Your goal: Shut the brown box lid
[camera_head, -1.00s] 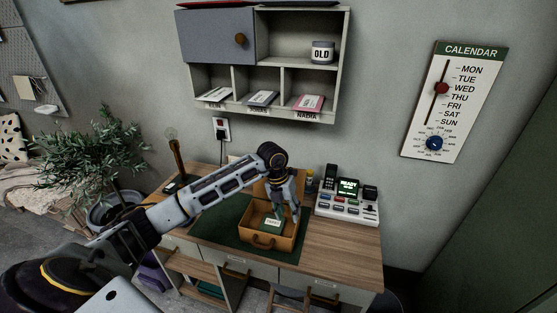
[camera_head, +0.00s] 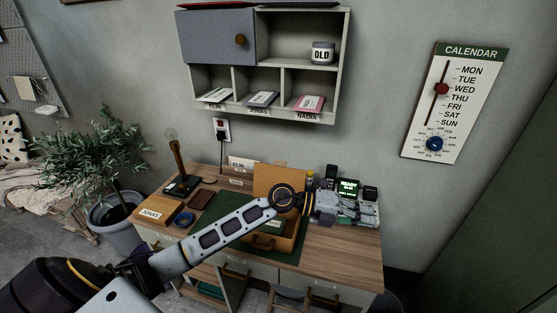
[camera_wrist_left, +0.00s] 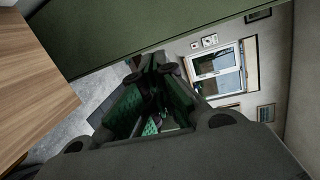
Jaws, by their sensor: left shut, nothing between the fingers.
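The brown box (camera_head: 288,245) sits on the green desk mat with its lid (camera_head: 280,176) standing open at the back. My left forearm and wrist pass in front of the box and hide part of its inside; a green item partly shows in it. My left gripper (camera_head: 352,208) is to the right of the box, over the console, apart from the lid. It is shut and empty; its fingers also show in the left wrist view (camera_wrist_left: 155,65). My right gripper is not in view.
The console (camera_head: 349,187) with its lit screen stands right of the box, partly hidden by my gripper. The desk's front right (camera_head: 345,250) is clear.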

